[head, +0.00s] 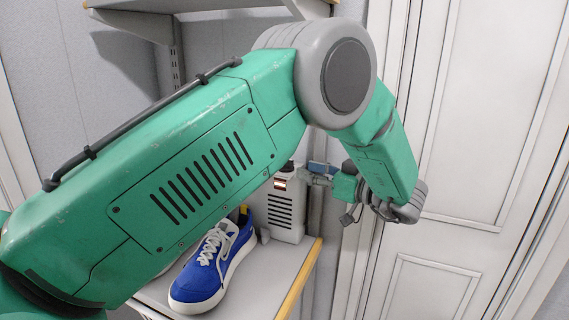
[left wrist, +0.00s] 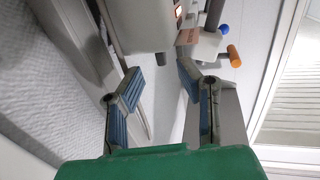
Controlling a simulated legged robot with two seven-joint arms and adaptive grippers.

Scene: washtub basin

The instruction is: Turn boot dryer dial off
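The boot dryer (head: 284,208) is a white upright box with dark vent slots, standing on the shelf behind my left arm. A small orange-lit panel (head: 280,184) is on its upper front; a dark part tops it. My left gripper (head: 318,173) is at the dryer's upper right side, partly behind my arm. In the left wrist view my left gripper (left wrist: 158,78) is open, with nothing between its blue-padded fingers. The dryer's pale body (left wrist: 143,25) is beyond the fingertips; contact cannot be told. I cannot clearly identify the dial. My right gripper is not in view.
A blue shoe (head: 212,262) with white laces stands on the shelf (head: 270,282) in front of the dryer. Blue (left wrist: 223,30) and orange (left wrist: 234,56) rounded ends show right of the fingers. A white panelled door (head: 480,130) is at right; an upper shelf (head: 135,24) is above.

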